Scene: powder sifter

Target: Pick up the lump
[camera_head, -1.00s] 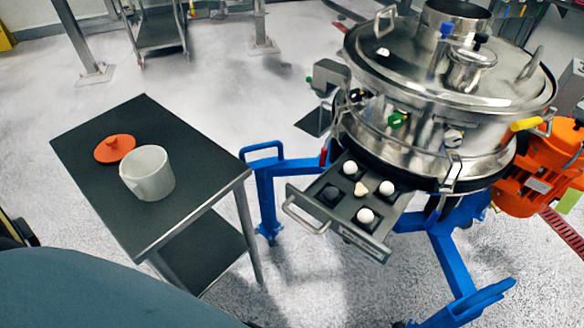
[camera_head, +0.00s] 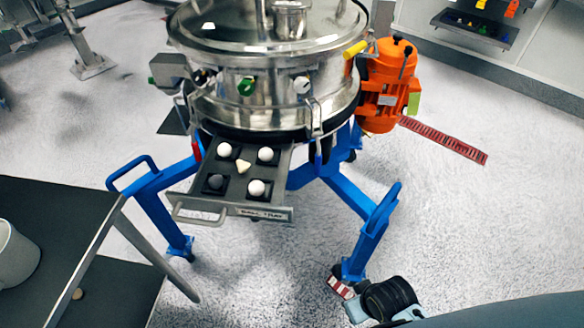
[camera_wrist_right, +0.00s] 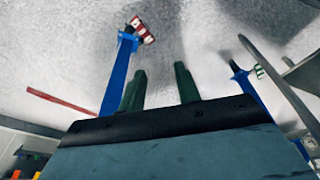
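A small cream, angular lump (camera_head: 243,166) lies near the middle of the pulled-out ball tray (camera_head: 270,213), among three white balls and a dark round spot or ball (camera_head: 215,182). My right gripper (camera_wrist_right: 160,70) shows two green fingers apart with nothing between them in the right wrist view. It is over the floor near the sifter's blue leg, well away from the lump. In the head view my right arm's end (camera_head: 388,298) is low at the bottom right. My left gripper is not in view.
The steel sifter (camera_head: 270,90) stands above the tray on a blue frame (camera_head: 345,205), with an orange motor (camera_head: 385,85). A dark table (camera_head: 50,215) with a white mug (camera_head: 15,255) is at left. A small tan thing (camera_head: 78,293) is on its lower shelf. Open floor lies in front.

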